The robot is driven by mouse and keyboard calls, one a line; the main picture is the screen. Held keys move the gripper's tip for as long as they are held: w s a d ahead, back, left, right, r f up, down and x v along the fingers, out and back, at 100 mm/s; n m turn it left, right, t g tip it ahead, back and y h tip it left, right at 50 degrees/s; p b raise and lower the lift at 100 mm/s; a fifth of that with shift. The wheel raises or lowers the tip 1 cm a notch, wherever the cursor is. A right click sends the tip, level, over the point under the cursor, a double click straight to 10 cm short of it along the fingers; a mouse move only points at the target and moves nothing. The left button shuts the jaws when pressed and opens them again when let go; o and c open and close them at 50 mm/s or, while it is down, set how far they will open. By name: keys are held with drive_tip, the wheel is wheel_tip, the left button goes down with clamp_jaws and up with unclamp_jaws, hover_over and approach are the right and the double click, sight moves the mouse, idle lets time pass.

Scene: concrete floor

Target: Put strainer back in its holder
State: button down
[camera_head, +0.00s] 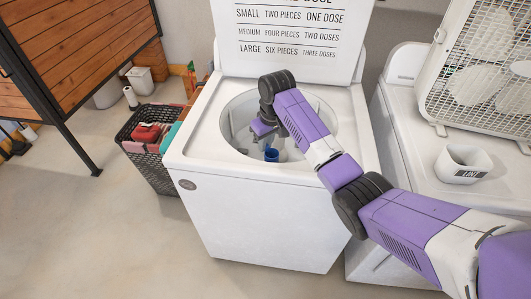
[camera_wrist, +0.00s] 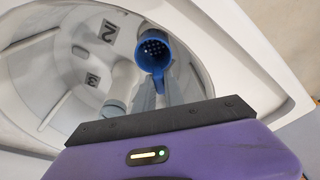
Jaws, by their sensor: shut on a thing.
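The strainer (camera_wrist: 152,54) is a blue cup with a dark perforated inside and a short blue stem. In the wrist view my gripper (camera_wrist: 158,94) is shut on its stem, with the cup beyond the fingertips. In the head view my gripper (camera_head: 264,134) reaches down into the open top of a white washer (camera_head: 235,205), and the blue strainer (camera_head: 271,155) shows below it, inside the opening. A white post (camera_wrist: 122,80) stands in the drum beside the strainer in the wrist view. I cannot tell which part is the holder.
The washer's raised lid (camera_head: 290,35) stands behind the arm. The drum wall (camera_wrist: 70,70) bears number labels. A dark basket (camera_head: 150,140) sits at left; floor in front is clear.

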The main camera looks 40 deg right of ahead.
sight(266, 154)
drive_tip(key=shift+f, duration=2.55)
drive_tip(key=shift+f, duration=0.1)
drive_tip(key=c, duration=1.4)
unclamp_jaws()
drive_tip(key=shift+c, duration=0.2)
wheel_tip(266, 154, up, 12)
drive_tip(key=s+b, duration=0.1)
drive_tip(key=s, duration=0.1)
drive_tip(key=shift+s+a, duration=0.15)
